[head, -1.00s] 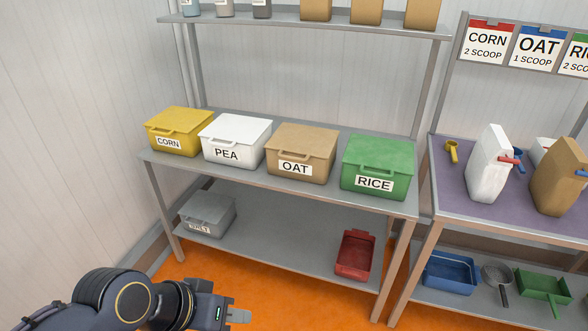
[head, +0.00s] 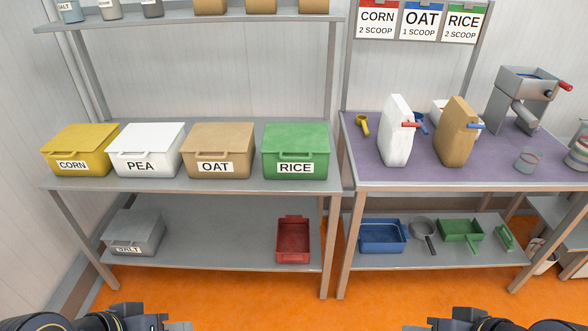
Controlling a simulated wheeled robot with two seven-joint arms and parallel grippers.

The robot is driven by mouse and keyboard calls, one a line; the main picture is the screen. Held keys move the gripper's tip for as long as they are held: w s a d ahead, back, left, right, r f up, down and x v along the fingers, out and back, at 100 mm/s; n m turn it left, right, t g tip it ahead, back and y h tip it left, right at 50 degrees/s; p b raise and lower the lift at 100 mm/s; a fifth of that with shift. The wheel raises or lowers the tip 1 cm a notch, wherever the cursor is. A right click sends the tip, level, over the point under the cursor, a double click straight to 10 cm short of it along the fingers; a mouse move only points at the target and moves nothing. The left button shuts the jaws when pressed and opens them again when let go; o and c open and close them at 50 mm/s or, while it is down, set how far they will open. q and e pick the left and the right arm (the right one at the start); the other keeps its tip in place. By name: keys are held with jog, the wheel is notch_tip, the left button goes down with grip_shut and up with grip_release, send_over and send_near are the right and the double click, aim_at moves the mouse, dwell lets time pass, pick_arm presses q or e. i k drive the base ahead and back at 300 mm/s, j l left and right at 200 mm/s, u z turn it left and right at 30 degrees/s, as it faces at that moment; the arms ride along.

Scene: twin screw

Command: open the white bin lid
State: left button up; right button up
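The white bin (head: 148,152), labelled PEA, stands on the middle shelf between the yellow CORN bin and the tan OAT bin. Its white lid (head: 150,135) lies flat and closed, with a handle at the front edge. My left gripper (head: 180,326) is at the bottom edge of the head view, low in front of the shelf and well apart from the bin. My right gripper (head: 415,328) is at the bottom edge, in front of the purple table. Both are mostly cut off, so their finger openings cannot be told.
The yellow CORN bin (head: 78,151), tan OAT bin (head: 221,151) and green RICE bin (head: 297,151) share the shelf (head: 215,187). Below are a grey SALT bin (head: 133,232) and red tray (head: 293,240). A purple table (head: 350,140) holds bags and scoops. The orange floor in front is clear.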

aim_at(146, 137)
jog(key=i+j+u, duration=0.4)
jog(key=j, duration=0.2)
jog(key=i+j+u, duration=0.35)
jog(key=j, duration=0.2)
jog(key=i+j+u, duration=0.4)
jog(key=i+l, duration=0.05)
jog(key=i, duration=0.05)
